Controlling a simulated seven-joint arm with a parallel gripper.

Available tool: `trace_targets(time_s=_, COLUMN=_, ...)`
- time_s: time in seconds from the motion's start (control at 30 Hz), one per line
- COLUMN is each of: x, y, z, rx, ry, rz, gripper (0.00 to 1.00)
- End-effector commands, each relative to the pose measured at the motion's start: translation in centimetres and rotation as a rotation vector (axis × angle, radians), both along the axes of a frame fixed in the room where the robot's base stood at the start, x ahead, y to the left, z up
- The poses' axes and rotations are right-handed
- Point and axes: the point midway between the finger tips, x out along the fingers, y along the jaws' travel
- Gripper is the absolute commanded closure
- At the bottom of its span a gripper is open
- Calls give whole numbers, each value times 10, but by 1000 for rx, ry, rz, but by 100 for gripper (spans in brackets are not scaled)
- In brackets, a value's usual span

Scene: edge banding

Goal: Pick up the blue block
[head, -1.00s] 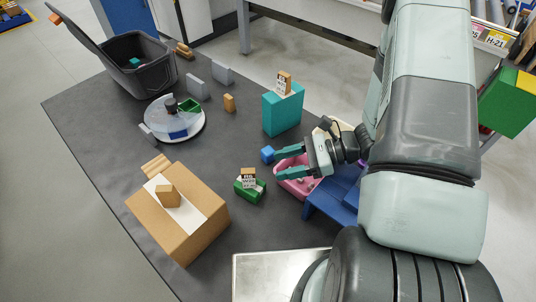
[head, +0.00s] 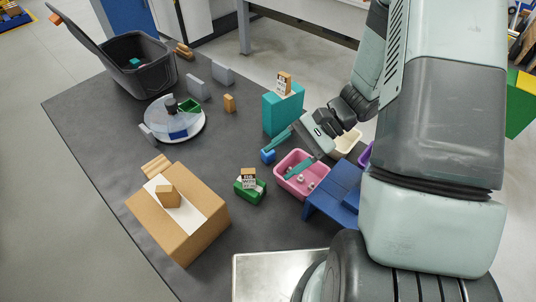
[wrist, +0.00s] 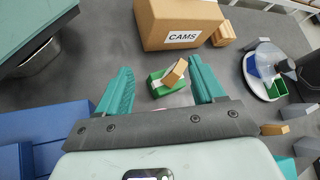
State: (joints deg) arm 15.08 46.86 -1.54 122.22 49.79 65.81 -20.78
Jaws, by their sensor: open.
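The blue block (head: 267,156) is a small cube on the dark grey table in the head view, left of the pink bin and in front of the teal box. My gripper (head: 276,164) is open and empty, with its teal fingers pointing down and to the left. The upper finger's tip is beside the blue block in the picture; I cannot tell whether they touch. In the wrist view the open fingers (wrist: 160,66) show, but I cannot make out the blue block there.
A green block (head: 249,190) with a labelled wooden block on it stands near the gripper. The pink bin (head: 291,187), blue stepped stand (head: 333,190), teal box (head: 282,112) and cardboard box (head: 183,235) surround it. Bare table lies left of the blue block.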

Motion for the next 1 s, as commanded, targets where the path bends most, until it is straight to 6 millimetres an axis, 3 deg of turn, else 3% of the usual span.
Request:
trace_targets(time_s=0.13, x=4, y=-3, z=-10, rx=-27, ry=-409, rz=535, gripper=32)
trace_targets(time_s=0.23, x=22, y=-8, z=-15, rx=-4, ry=-712, rz=986, gripper=32)
trace_targets(time_s=0.4, x=73, y=-6, z=-9, rx=102, ry=-1127, rz=1749, gripper=32)
trace_targets(time_s=0.6, x=128, y=16, z=12, rx=250, ry=-1366, rz=2419, gripper=32)
trace_targets(time_s=0.67, x=139, y=22, z=16, rx=289, ry=-1398, rz=2558, gripper=32)
trace_targets(time_s=0.7, x=135, y=19, z=-4, rx=294, ry=-1385, rz=2530, gripper=32)
trace_targets(time_s=0.8, x=135, y=19, z=-25, rx=291, ry=-1386, rz=2523, gripper=32)
trace_targets(time_s=1.0, x=135, y=19, z=-53, rx=289, ry=-1385, rz=2520, gripper=32)
